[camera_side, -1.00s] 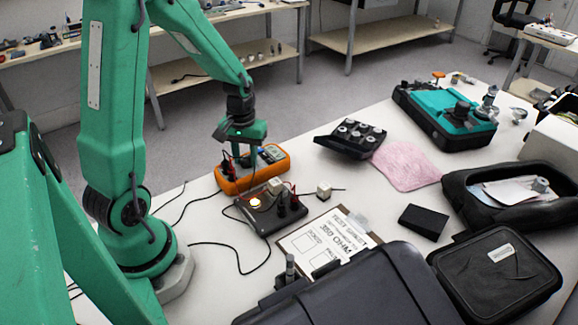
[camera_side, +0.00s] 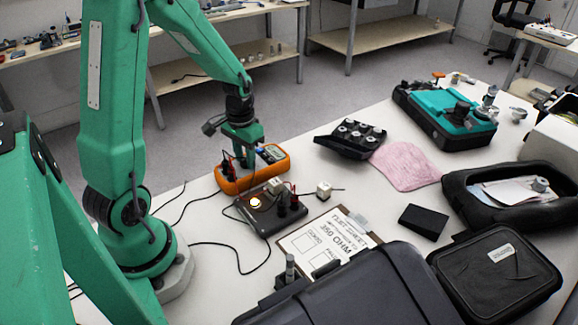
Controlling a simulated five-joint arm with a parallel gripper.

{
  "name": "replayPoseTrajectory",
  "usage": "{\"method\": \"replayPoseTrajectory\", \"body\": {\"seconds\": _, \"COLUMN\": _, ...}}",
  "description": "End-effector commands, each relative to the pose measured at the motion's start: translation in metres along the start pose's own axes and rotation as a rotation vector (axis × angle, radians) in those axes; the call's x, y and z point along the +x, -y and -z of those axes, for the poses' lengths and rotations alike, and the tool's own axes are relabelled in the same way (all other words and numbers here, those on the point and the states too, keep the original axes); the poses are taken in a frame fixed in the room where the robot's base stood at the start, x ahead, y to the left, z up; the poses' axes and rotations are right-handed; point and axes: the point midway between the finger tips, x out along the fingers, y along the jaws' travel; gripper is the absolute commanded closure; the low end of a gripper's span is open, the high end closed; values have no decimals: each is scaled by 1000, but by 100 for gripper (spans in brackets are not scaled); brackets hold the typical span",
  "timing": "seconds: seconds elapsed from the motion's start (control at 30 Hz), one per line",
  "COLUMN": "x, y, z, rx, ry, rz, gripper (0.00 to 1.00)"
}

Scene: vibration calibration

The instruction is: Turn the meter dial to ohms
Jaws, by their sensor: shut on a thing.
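The orange meter (camera_side: 268,171) lies on the white table, with a grey display showing at its right part. My gripper (camera_side: 245,160) is right over the middle of the meter, pointing down, and is shut on the meter's dial. The dial itself is hidden behind the gripper, so its setting cannot be read. Red and black leads plug into the left end of the meter.
A dark box (camera_side: 265,212) with a lit lamp and terminals stands just in front of the meter. A clipboard (camera_side: 375,236) with a test sheet lies right of it. A black socket tray (camera_side: 350,140) and pink cloth (camera_side: 404,166) lie farther right.

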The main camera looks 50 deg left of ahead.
Motion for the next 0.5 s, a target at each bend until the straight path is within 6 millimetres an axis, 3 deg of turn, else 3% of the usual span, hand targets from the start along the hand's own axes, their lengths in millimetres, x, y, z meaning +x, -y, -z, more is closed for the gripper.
{"method": "replayPoseTrajectory", "body": {"seconds": 0.5, "x": -1, "y": 1, "z": 1, "rx": 230, "ry": -3, "rz": 1, "gripper": 91}}
